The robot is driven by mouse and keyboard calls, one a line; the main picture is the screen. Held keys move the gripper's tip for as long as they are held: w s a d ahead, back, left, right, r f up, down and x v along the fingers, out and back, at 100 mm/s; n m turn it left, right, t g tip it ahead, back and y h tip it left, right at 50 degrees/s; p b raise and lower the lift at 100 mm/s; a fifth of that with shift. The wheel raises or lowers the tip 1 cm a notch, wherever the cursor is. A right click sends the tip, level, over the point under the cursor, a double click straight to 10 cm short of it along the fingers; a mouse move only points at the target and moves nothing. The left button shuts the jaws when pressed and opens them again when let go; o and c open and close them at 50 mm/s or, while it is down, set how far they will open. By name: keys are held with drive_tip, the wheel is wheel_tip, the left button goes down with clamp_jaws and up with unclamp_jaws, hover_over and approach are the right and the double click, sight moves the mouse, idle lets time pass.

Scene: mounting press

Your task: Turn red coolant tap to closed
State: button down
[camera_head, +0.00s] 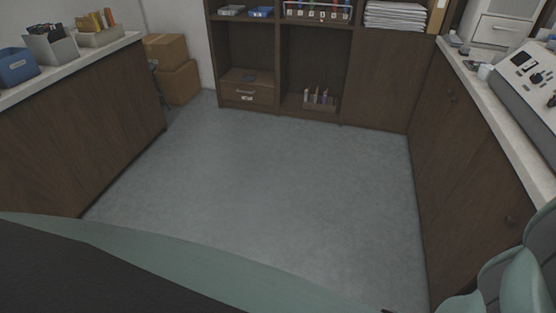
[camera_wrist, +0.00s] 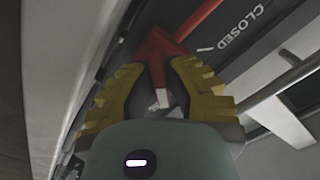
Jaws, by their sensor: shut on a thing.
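The red coolant tap (camera_wrist: 153,55) shows in the wrist view, with its red handle between the two yellow fingers of my gripper (camera_wrist: 163,92). My gripper is shut on the tap handle, and the fingers hide part of it. A red bar (camera_wrist: 200,14) runs up and right from the tap. A white CLOSED label (camera_wrist: 241,30) is on the dark panel to the right, with a short white mark (camera_wrist: 205,49) below it. The tap is not visible in the head view.
In the wrist view, a grey pipe (camera_wrist: 290,78) lies at the right and a pale wall edge (camera_wrist: 62,60) at the left. In the head view, open floor (camera_head: 260,190) lies between a left counter (camera_head: 85,120), a shelf unit (camera_head: 375,80) and a right counter (camera_head: 475,160).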

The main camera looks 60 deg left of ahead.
drive_tip(key=shift+a+f+b, duration=0.1)
drive_tip(key=shift+b, duration=0.3)
drive_tip(key=shift+w+n+b, duration=0.1)
drive_tip(key=shift+n+b, duration=0.2)
drive_tip(key=shift+n, duration=0.1)
drive_tip(key=n+b, duration=0.3)
drive_tip(key=shift+f+b, duration=0.2)
drive_tip(key=shift+b, duration=0.15)
drive_tip(key=n+b, duration=0.4)
drive_tip(key=shift+n, duration=0.3)
drive_tip(key=n+b, duration=0.3)
drive_tip(key=n, duration=0.1)
drive_tip(key=shift+r, duration=0.1)
drive_tip(key=n+b, duration=0.1)
drive_tip(key=n, duration=0.4)
drive_tip(key=c, duration=0.9)
unclamp_jaws()
drive_tip(key=shift+r, duration=0.15)
